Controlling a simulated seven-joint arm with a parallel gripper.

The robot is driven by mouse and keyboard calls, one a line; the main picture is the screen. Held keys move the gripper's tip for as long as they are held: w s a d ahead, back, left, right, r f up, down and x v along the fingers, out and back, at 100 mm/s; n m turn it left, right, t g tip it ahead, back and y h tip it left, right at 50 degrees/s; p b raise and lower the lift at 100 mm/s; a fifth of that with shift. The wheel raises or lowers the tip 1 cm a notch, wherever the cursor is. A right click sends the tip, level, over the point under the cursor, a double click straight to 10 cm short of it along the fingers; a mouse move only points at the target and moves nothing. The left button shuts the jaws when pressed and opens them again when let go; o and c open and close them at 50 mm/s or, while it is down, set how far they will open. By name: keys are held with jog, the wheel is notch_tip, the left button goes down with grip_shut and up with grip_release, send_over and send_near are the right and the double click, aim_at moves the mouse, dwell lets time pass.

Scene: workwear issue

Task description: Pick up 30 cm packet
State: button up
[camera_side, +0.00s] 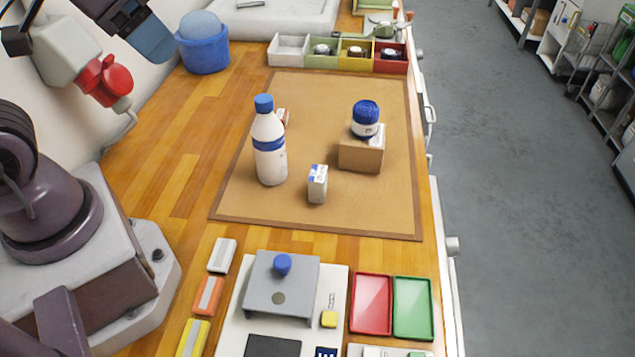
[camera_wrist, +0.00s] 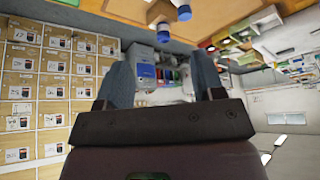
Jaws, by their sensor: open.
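In the side view, a small white packet with blue markings (camera_side: 317,184) stands upright on the brown mat (camera_side: 230,200), right of a white bottle with a blue cap (camera_side: 268,150). A second, red-and-white packet (camera_side: 284,117) is mostly hidden behind the bottle. No length is legible on either, so I cannot tell which is the 30 cm one. In the wrist view, my gripper (camera_wrist: 162,78) is open, with two blue-grey fingers and nothing visible between them. In the side view my arm is raised at the top left, away from the mat and packets.
A blue-lidded jar (camera_side: 366,118) stands on a cardboard box (camera_side: 361,155) at the mat's right. Coloured bins (camera_side: 322,53) and a blue tub (camera_side: 203,50) are behind. Red (camera_side: 371,303) and green (camera_side: 412,307) trays lie in front. The wood left of the mat is clear.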

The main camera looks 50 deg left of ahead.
jog(key=m+t+y, duration=0.1)
jog(key=m+y, duration=1)
jog(key=m, duration=1.3)
send_near(316, 178)
jog(key=s+a, duration=0.1)
jog(key=a, duration=0.1)
jog(key=a+f, duration=0.1)
jog(key=a, duration=0.1)
jog(key=s+a+f, duration=0.1)
jog(key=a, duration=0.2)
jog(key=shift+s, duration=0.35)
jog(key=w+d+m+t+h, duration=0.1)
jog(key=w, duration=0.1)
jog(key=w+d+m+t+h, duration=0.1)
jog(key=m+t, duration=0.1)
jog(key=shift+w+d+f+m, duration=0.25)
jog(key=shift+w+m, duration=0.05)
jog(key=shift+w, duration=0.1)
jog(key=shift+w+t, duration=0.3)
jog(key=x, duration=0.7)
jog(key=shift+s+a+f, duration=0.1)
jog(key=shift+a, duration=0.05)
